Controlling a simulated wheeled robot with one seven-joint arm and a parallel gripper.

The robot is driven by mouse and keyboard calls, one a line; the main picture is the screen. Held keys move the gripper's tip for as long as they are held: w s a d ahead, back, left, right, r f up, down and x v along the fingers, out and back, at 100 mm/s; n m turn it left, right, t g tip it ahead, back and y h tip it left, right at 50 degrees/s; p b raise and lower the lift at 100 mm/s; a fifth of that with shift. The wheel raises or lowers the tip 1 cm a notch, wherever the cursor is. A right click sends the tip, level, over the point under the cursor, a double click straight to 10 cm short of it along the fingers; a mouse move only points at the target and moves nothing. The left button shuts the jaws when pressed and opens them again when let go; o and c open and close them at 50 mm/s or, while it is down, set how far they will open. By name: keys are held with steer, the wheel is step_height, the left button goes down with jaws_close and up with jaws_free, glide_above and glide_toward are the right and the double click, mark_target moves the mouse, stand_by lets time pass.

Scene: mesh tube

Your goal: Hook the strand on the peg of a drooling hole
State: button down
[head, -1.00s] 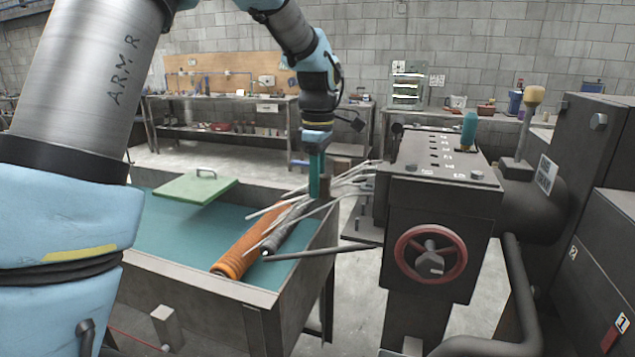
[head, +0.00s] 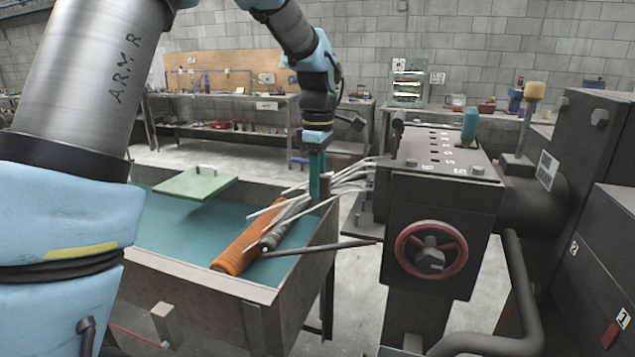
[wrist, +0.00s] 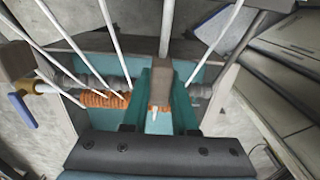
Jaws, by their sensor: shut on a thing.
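Several thin white strands (head: 345,180) fan out from the dark die head (head: 440,190) toward the trough. In the wrist view, strands (wrist: 110,40) come in from the top. My gripper (head: 315,190) points down among them, above the trough's right end. Its teal fingers are shut on a strand, whose pale tip (wrist: 155,114) shows between them in the wrist view. A brown block (wrist: 176,72) sits just ahead of the fingers; I cannot tell whether it is a peg. The drooling hole is not distinguishable.
An orange ribbed roller (head: 247,240) and a grey roller (head: 285,226) lie side by side in the trough (head: 200,285). A green lid (head: 196,184) is at its left. A dark bar (head: 310,249) crosses the trough's right rim. A red handwheel (head: 401,251) fronts the machine.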

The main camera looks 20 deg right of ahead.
steer(key=shift+f+b, duration=0.6)
steer(key=shift+f, duration=0.6)
stand_by(0.9)
steer(key=c, duration=0.6)
jaws_free()
step_height(320, 180, up, 11)
steer(key=shift+f+b, duration=0.1)
steer(key=shift+b, duration=0.9)
steer(key=w+a+f+m, duration=0.1)
steer(key=a+f+m, duration=0.1)
steer(key=a+f, duration=0.5)
steer(key=w+a+f+m, duration=0.1)
steer(key=a+f+m, duration=0.15)
steer(key=a, duration=0.85)
steer(key=s+a+f+m, duration=0.2)
steer(key=s+a, duration=0.1)
steer(key=a, duration=0.2)
steer(key=s+a+f+m+t, duration=0.1)
steer(key=s+a+f+m, duration=0.1)
steer(key=a, duration=0.3)
steer(key=s+a+f+m, duration=0.2)
steer(key=s+a+f, duration=0.2)
steer(key=a, duration=0.1)
steer(key=shift+a+f, duration=0.25)
steer(key=shift+a, duration=0.05)
